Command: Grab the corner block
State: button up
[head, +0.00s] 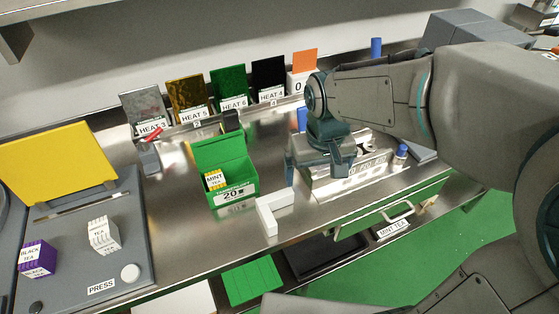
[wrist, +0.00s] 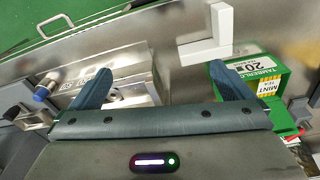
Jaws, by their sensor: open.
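The corner block is a white L-shaped piece (head: 268,214) lying on the steel counter in the head view, just right of the green mint tea box. It also shows at the top of the wrist view (wrist: 210,44). My gripper (head: 338,166) is to the right of the block, over a metal fixture in the head view. In the wrist view its two teal fingers are wide apart (wrist: 160,72) with nothing held between them. The block is beyond the fingertips, toward the right finger, and apart from them.
The green tea box (head: 232,190) stands open beside the block. Heat-sealer cards (head: 232,88) line the back. A grey press (head: 100,240) with a yellow lid (head: 57,160) is left. Counter around the block is mostly clear.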

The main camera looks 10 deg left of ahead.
jog(key=n+g+p, duration=0.1)
jog(key=n+p, duration=0.1)
send_over(277, 199)
jog(key=f, duration=0.1)
notch_tip(277, 199, down, 9)
jog(key=shift+r, duration=0.15)
jog(key=shift+f+p, duration=0.9)
jog(key=shift+f, duration=1.7)
jog(key=c, duration=0.8)
